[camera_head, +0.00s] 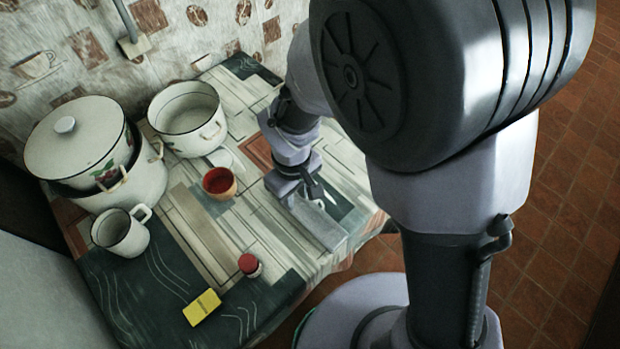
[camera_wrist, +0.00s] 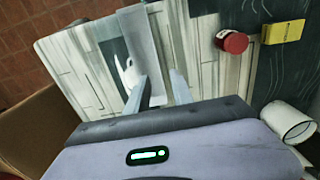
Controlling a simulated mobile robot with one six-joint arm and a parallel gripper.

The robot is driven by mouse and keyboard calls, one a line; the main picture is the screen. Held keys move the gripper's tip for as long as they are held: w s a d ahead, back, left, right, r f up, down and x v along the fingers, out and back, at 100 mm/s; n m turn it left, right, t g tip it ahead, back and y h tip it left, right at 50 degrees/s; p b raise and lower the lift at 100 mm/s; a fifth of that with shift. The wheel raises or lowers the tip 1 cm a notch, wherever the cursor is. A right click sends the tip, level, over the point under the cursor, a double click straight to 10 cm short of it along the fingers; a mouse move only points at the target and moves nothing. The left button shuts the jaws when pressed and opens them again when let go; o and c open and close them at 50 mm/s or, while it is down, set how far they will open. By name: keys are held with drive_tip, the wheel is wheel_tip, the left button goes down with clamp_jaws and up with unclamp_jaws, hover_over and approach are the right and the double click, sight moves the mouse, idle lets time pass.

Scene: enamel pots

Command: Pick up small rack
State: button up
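The small rack appears to be a grey, flat-sided long piece (camera_head: 320,226) near the table's right edge in the head view. In the wrist view it (camera_wrist: 141,38) runs from the top down toward my fingers.
The patterned table (camera_head: 195,235) also holds a red-topped jar (camera_head: 249,265), a yellow box (camera_head: 202,307), a red-brown cup (camera_head: 219,182), a white mug (camera_head: 122,232), an open pot (camera_head: 187,118) and a lidded pot (camera_head: 80,145). The tiled floor lies beyond the right edge.

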drive_tip(key=b, duration=0.3)
approach(299, 217)
wheel_tip(299, 217, down, 5)
drive_tip(key=shift+s+a+f, duration=0.1)
drive_tip(key=shift+s, duration=0.05)
drive_tip(key=f+b, duration=0.1)
drive_tip(key=f, duration=0.1)
drive_tip(key=f+b, duration=0.2)
drive_tip(key=f, duration=0.1)
drive_tip(key=shift+w+f, duration=0.3)
drive_tip(key=shift+f, duration=0.05)
drive_tip(key=shift+r, duration=0.15)
clamp_jaws()
